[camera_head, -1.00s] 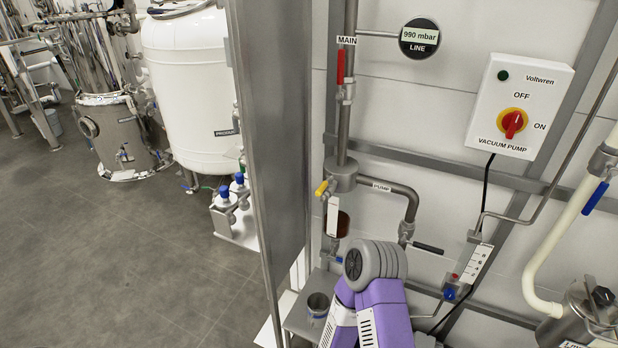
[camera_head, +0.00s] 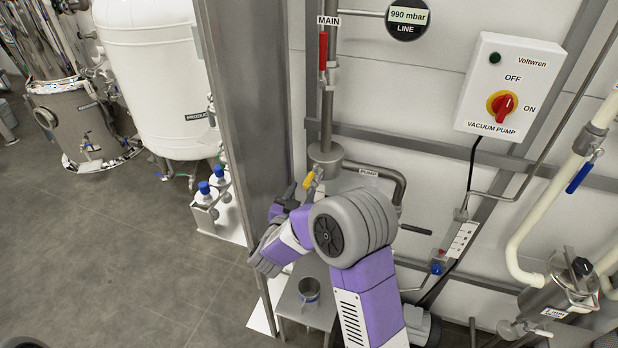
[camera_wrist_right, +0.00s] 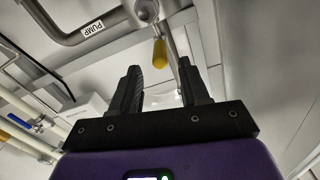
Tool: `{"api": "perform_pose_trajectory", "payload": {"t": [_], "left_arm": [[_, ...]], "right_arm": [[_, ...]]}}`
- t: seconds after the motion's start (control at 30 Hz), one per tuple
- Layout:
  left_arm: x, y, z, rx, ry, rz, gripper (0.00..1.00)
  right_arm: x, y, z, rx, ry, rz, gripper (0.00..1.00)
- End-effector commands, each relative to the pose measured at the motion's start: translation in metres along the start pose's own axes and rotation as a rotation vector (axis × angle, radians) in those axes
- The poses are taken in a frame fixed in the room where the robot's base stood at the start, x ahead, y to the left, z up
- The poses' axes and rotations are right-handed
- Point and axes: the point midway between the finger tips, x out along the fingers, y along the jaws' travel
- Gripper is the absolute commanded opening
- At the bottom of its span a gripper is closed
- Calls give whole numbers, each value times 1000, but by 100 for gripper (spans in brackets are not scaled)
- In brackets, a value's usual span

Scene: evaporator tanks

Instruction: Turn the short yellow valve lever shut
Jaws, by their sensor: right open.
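The short yellow valve lever (camera_head: 314,181) hangs below the grey round pipe fitting (camera_head: 325,156) under the MAIN pipe. It also shows in the right wrist view (camera_wrist_right: 160,53), pointing down toward the gap between the fingertips. My right gripper (camera_head: 297,190) is open, with its dark fingers close to the lever. In the wrist view the fingertips (camera_wrist_right: 161,78) are spread, with the lever just beyond them and nothing held. I cannot tell whether a finger touches it. My right arm hides the pipework below the valve. My left gripper is not in view.
A steel panel edge (camera_head: 245,110) stands close left of the gripper. A red lever (camera_head: 323,51) is above, and the PUMP pipe (camera_head: 385,171) with a black lever (camera_head: 415,229) is to the right. A metal cup (camera_head: 309,290) stands below. The vacuum pump switch box (camera_head: 510,85) is on the wall.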

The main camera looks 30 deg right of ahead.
Motion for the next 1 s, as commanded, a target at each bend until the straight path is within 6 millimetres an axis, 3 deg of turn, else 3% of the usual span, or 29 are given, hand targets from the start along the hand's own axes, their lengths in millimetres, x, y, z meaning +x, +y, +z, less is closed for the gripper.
{"api": "perform_pose_trajectory", "payload": {"t": [0.2, 0.4, 0.77, 1.0], "left_arm": [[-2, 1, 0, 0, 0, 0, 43], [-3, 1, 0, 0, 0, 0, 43], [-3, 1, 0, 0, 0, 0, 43], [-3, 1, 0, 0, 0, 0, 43]], "right_arm": [[37, 2, 1, -2, 0, 3, 45], [60, 1, 2, -2, -3, 0, 45], [65, 0, 2, -3, -4, -3, 45], [65, 0, 2, -2, -4, -3, 9]]}}
